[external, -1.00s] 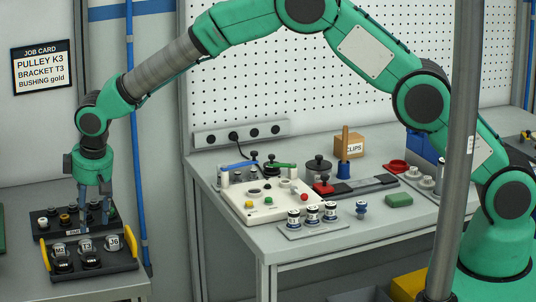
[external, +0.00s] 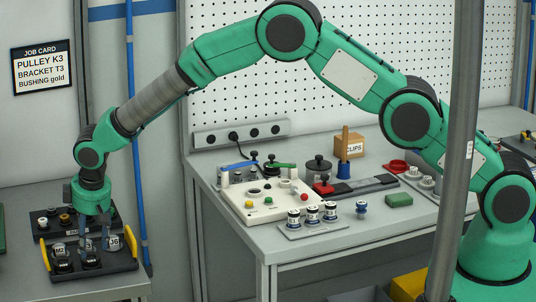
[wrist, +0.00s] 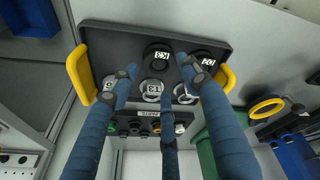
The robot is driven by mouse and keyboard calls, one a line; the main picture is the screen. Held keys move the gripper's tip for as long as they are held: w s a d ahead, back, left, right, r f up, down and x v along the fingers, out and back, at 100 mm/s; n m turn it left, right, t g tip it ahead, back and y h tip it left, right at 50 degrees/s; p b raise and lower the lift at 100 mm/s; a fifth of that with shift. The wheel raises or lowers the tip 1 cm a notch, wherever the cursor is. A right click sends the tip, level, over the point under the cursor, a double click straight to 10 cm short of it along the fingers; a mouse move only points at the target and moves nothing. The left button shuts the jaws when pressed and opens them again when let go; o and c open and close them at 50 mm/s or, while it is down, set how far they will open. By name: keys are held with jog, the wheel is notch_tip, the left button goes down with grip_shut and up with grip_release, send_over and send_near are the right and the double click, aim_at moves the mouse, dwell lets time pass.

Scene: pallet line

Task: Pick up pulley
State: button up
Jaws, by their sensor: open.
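The pulley K3 (wrist: 158,56) is a black round part with a white label, in the upper middle of the dark tray (wrist: 112,38) in the wrist view. In the external view it is among the dark parts at the tray's front, where its label is unreadable. My gripper (external: 91,243) is over the tray, fingers pointing down. In the wrist view its fingers (wrist: 156,78) are spread, two tips either side of K3 and the bracket T3 (wrist: 152,90), with nothing held. Whether a finger touches a part cannot be told.
A similar black part (wrist: 207,58) sits right of K3, close to one finger. The tray has yellow handles (wrist: 80,75). A dark rack of small bushings (external: 42,218) stands behind it. Another bench (external: 330,240) with assorted parts is to the right.

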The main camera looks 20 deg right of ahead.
aim_at(91, 258)
dwell(0.3)
jog(key=shift+b+x, duration=0.45)
jog(key=shift+x, duration=2.1)
jog(key=shift+s+d, duration=0.1)
jog(key=shift+c, duration=0.2)
jog(key=c, duration=0.9)
